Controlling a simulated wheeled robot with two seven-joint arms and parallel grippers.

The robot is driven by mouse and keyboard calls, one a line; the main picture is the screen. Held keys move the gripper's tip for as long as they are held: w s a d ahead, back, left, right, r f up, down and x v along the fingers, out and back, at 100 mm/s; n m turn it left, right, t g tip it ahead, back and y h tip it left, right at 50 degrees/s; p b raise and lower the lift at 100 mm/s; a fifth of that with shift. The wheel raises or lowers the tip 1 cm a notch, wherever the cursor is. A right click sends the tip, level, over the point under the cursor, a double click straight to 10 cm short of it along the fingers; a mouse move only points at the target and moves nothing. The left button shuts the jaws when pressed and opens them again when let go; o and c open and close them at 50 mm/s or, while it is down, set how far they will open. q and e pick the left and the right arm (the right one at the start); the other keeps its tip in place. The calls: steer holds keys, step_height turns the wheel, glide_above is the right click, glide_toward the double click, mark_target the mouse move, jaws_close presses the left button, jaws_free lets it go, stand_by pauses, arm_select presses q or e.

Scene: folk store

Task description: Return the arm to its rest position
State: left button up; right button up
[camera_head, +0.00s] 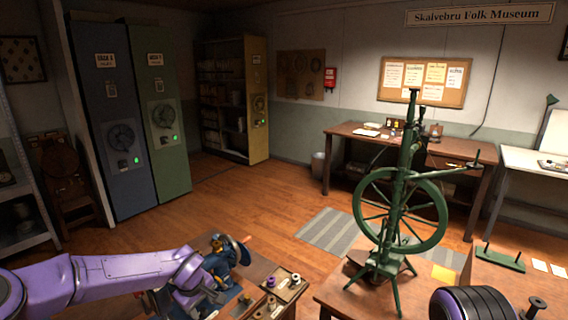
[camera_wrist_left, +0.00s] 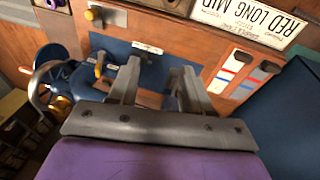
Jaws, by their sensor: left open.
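My left arm (camera_head: 110,275) is purple and reaches in from the left edge of the head view. Its gripper (camera_head: 217,291) is over the small wooden table, close beside a blue device with a wheel (camera_head: 222,258). In the left wrist view the two grey fingers of the left gripper (camera_wrist_left: 158,82) stand apart with nothing between them. A blue mat lies beyond the fingers, and the blue device (camera_wrist_left: 58,82) is on the left. Whether the fingers touch anything is unclear. A purple and black part of my body shows at the bottom right; the right gripper is not in view.
A tray of spools (camera_head: 281,292) sits at the small table's right side. A green spinning wheel (camera_head: 400,210) stands on another table to the right. The wrist view shows a "RED LONG" sign (camera_wrist_left: 245,18) and striped cards (camera_wrist_left: 235,72). Wooden floor is open behind.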

arm_select(q)
steer(key=s+a+f+n+t+y+b, duration=0.1)
steer(key=s+f+y+b, duration=0.15)
steer(key=s+f, duration=0.85)
steer(key=s+a+f+t+y+b, duration=0.15)
steer(key=s+f+b, duration=0.25)
steer(key=s+f, duration=0.65)
steer(key=s+a+f+m+g+b, duration=0.1)
steer(key=s+a+f+m+b, duration=0.1)
steer(key=s, duration=0.7)
steer(key=s+a+f+m+g+b, duration=0.1)
steer(key=s+a+f+m+b, duration=0.2)
steer(key=s, duration=0.6)
step_height(320, 180, down, 2)
steer(key=shift+s+h, duration=0.3)
steer(key=shift+s, duration=0.05)
